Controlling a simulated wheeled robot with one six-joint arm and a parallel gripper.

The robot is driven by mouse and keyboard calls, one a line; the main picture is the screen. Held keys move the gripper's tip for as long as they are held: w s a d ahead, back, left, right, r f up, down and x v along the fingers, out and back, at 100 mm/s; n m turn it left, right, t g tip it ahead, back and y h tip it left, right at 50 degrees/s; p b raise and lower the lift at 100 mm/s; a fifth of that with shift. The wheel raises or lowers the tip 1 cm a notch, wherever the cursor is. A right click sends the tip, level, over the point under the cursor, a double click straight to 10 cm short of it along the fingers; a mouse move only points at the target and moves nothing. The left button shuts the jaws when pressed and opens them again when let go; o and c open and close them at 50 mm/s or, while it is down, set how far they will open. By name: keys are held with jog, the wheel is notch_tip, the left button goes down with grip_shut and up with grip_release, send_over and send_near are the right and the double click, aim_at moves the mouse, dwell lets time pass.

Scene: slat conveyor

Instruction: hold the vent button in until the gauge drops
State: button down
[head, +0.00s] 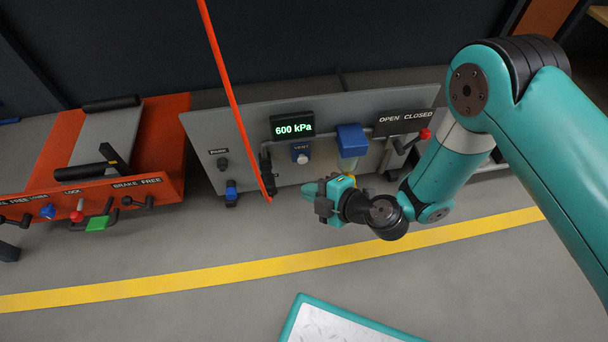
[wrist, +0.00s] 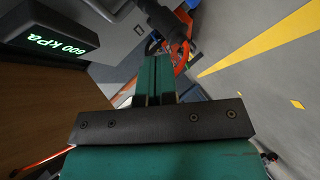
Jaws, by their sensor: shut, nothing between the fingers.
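The gauge (head: 293,126) is a dark box on the upright grey panel and reads 600 kPa in green. It also shows in the wrist view (wrist: 52,38), at the upper left. The vent button (head: 302,158) is a pale round knob on a blue plate marked VENT, just below the gauge. My gripper (head: 322,190) is in front of the panel, lower than the button and a little to its right, and looks apart from it. Its teal fingers are together and empty in the wrist view (wrist: 156,75). I cannot make out the button in the wrist view.
A blue box (head: 351,140) juts out right of the button. A red-knobbed lever (head: 424,134) is under the OPEN CLOSED sign. A slanted orange bar (head: 233,95) crosses left of the gauge. An orange unit (head: 150,165) stands left. Open floor lies in front.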

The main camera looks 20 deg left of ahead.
aim_at(303, 160)
jog(key=shift+n+t, duration=0.3)
jog(key=f, duration=0.4)
jog(key=shift+s+d+f+b, duration=0.25)
jog(key=shift+s+b, duration=0.1)
jog(key=shift+s, duration=0.05)
jog(key=w+a+b, duration=0.2)
jog(key=w+a, duration=0.2)
jog(key=w, duration=0.3)
jog(key=shift+w+a, duration=0.25)
jog(key=shift+a, duration=0.05)
jog(key=shift+w+a, duration=0.1)
dwell(1.4)
jog(key=shift+w+a, duration=0.1)
jog(key=shift+w, duration=0.1)
